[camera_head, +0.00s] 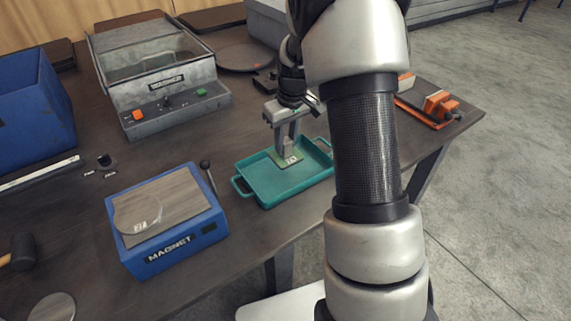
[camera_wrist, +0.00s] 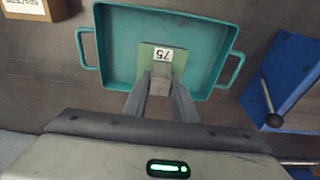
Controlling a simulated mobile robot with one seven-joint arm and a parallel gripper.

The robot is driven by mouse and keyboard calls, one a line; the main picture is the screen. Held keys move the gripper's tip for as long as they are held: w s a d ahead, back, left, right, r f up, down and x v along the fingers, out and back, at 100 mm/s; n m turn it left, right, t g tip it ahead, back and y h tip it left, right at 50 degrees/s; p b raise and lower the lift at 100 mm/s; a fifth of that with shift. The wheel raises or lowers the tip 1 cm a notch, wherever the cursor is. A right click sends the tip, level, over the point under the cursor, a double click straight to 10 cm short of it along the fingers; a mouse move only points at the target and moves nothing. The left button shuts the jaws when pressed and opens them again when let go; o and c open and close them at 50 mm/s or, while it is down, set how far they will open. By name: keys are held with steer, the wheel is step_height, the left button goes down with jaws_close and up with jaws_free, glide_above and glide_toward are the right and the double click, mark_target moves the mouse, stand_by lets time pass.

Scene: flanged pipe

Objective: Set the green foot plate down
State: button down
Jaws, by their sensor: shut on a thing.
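The green foot plate (camera_wrist: 149,53) is a small square plate with a white label reading 75 and a grey block on it. My gripper (camera_wrist: 160,84) is shut on the grey block of the foot plate. In the head view my gripper (camera_head: 288,150) points down over the teal tray (camera_head: 265,190), and the green foot plate (camera_head: 278,160) shows at its fingertips. The plate is inside the tray's outline; I cannot tell whether it touches the tray floor. The tray's rim (camera_wrist: 113,75) and both handles show in the wrist view.
A blue magnet block (camera_head: 170,245) with a round disc on top and an upright lever (camera_head: 208,177) stands left of the tray. A grey machine (camera_head: 160,85) stands behind. Orange items (camera_head: 437,104) lie at the right. The table's front edge is close to the tray.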

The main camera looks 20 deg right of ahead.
mark_target(285, 158)
steer(key=shift+f+b, duration=0.6)
steer(key=shift+f, duration=2.45)
steer(key=shift+f, duration=0.2)
steer(key=c, duration=1.5)
jaws_free()
steer(key=shift+o, duration=0.2)
